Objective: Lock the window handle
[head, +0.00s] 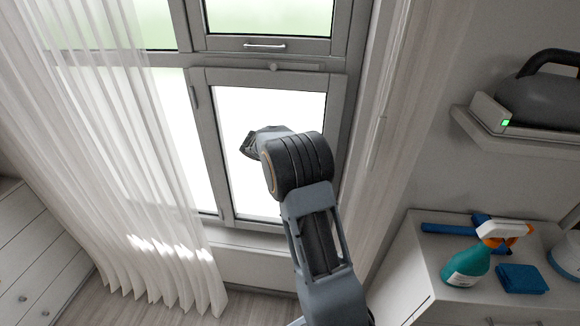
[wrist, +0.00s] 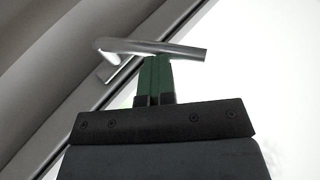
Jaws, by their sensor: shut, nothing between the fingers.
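In the wrist view a silver lever handle (wrist: 170,48) stands out from the grey window frame (wrist: 80,105), its bar running across the picture. The green fingers of my gripper (wrist: 155,62) are together and empty, with their tips just below the bar. Whether they touch it I cannot tell. In the head view my gripper (head: 250,143) is in front of the bright pane of the lower window (head: 200,150). A slim silver handle (head: 265,45) shows on the upper window's bottom rail. I cannot tell which fitting in the head view is the handle in the wrist view.
A sheer white curtain (head: 130,180) hangs left of the window. A wall shelf (head: 480,135) above holds a grey appliance (head: 545,95).

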